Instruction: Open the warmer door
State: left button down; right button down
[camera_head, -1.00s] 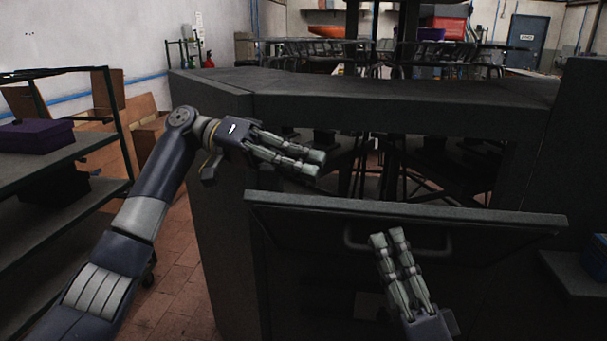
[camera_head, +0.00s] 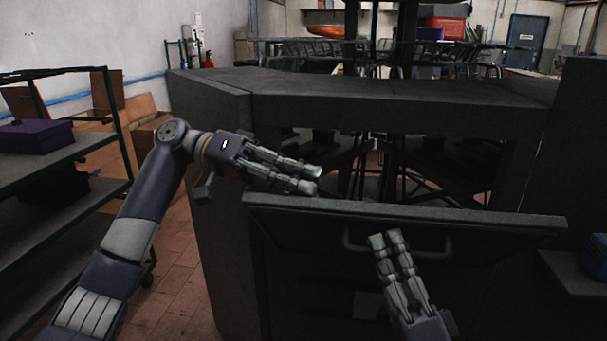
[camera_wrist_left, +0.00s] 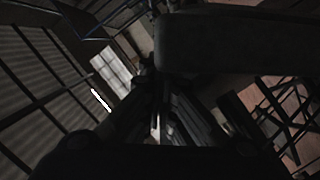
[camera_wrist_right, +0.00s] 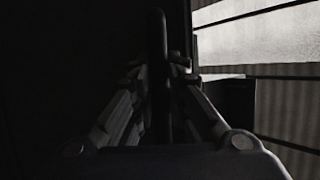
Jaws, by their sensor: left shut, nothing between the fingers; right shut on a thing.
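The warmer door (camera_head: 320,229) is a dark panel on the front of the large dark machine. It is tilted outward at its top edge, with an opening showing above and behind it. Its bar handle (camera_head: 352,241) is on the front face. My right gripper (camera_head: 385,238) is shut on the handle, and the bar (camera_wrist_right: 157,70) stands between its fingers in the right wrist view. My left gripper (camera_head: 318,180) is shut and empty, just above the door's top edge toward its left part. The left wrist view is dark and hard to read.
The machine's frame (camera_head: 400,101) spans above the opening. A shelf rack (camera_head: 40,165) with a purple box (camera_head: 36,137) stands at the left, and a blue item (camera_head: 594,258) lies at the right edge. Red floor (camera_head: 180,285) is clear between rack and machine.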

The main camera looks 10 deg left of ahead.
pick_arm(q)
jog(key=shift+s+d+f+g, duration=0.1)
jog(key=shift+s+f+g, duration=0.2)
jog(key=shift+s, duration=0.15)
pick_arm(e)
jog(key=shift+w+d+r, duration=0.1)
jog(key=shift+r, duration=0.1)
jog(key=c, duration=1.8)
grip_release()
jog(key=shift+c, duration=0.2)
jog(key=shift+r, duration=0.1)
pick_arm(q)
jog(key=shift+f, duration=0.1)
